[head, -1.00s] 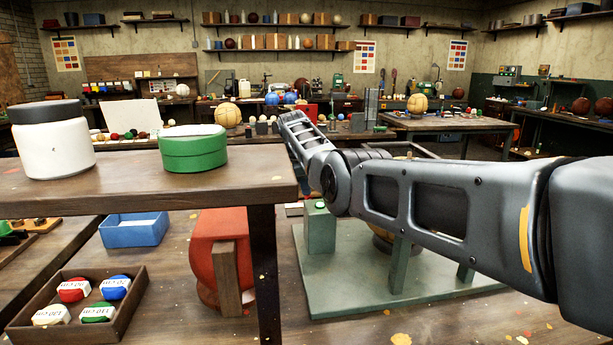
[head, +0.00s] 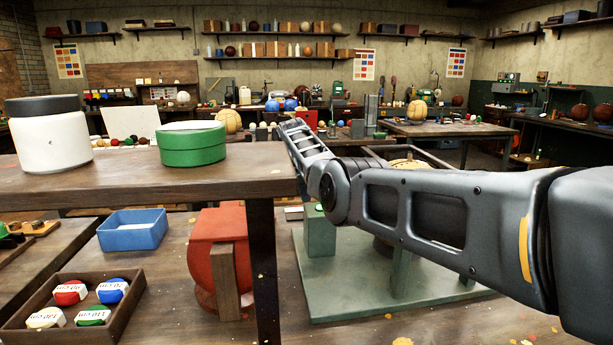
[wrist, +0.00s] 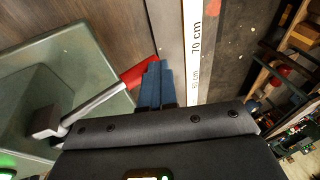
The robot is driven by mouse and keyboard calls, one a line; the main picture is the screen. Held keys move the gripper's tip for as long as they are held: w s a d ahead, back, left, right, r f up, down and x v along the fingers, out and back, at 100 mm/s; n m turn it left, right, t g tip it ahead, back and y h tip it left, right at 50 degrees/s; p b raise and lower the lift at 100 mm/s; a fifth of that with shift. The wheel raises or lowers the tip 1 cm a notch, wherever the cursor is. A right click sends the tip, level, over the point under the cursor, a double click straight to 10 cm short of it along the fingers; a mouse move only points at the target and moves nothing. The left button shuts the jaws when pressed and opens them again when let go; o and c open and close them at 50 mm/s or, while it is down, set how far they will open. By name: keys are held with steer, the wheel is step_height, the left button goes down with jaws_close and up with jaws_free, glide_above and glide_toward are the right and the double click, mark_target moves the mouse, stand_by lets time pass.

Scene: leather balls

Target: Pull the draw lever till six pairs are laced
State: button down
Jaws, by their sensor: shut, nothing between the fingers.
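In the wrist view the draw lever shows as a grey rod (wrist: 95,106) with a red handle (wrist: 140,71) at its upper end. My gripper (wrist: 154,68), with blue fingers, is shut and empty. Its fingertips are right beside the red handle's end; I cannot tell whether they touch it. In the head view the green fixture (head: 345,285) stands on the bench, and a tan ball (head: 410,163) on it is mostly hidden behind my arm. My gripper and the lever are hidden in that view. I see no lacing.
A white measuring strip (wrist: 192,60) runs beside the fingers. A raised shelf (head: 150,187) with a white jar (head: 48,135) and green tin (head: 191,143) stands at left. Below are a red leather piece (head: 213,232), blue bin (head: 132,230) and label tray (head: 22,323).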

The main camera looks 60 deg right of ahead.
steer(key=v, duration=0.7)
steer(key=shift+a+r, duration=0.15)
steer(key=shift+r, duration=0.2)
stand_by(0.6)
